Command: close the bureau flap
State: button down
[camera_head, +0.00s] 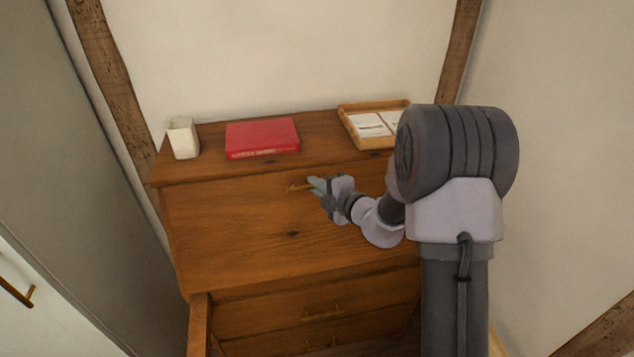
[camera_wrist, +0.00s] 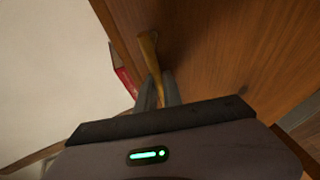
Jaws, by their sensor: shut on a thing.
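The wooden bureau's flap (camera_head: 235,226) stands upright below the bureau top. It looks level with the front, but I cannot tell whether a small gap is left. In the wrist view the flap (camera_wrist: 222,45) fills the upper right. A brass handle (camera_head: 298,188) sits near the flap's upper edge; it also shows in the wrist view (camera_wrist: 149,50). My gripper (camera_head: 314,186) is shut on this handle, its fingertips (camera_wrist: 160,88) around the bar's near end. My arm hides the flap's right part.
On the bureau top stand a white cup (camera_head: 183,138), a red book (camera_head: 262,138) and a wooden tray (camera_head: 352,128) with papers. A wooden support (camera_head: 199,325) juts forward at the lower left. Drawers (camera_head: 265,315) with brass handles lie below the flap. Walls close in both sides.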

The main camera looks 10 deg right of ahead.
jog(key=c, duration=1.8)
grip_release()
jog(key=shift+w, duration=0.15)
jog(key=shift+o, duration=0.2)
jog(key=p+v, duration=0.4)
jog(key=v, duration=1.3)
jog(key=shift+s, duration=0.2)
jog(key=shift+r, duration=0.1)
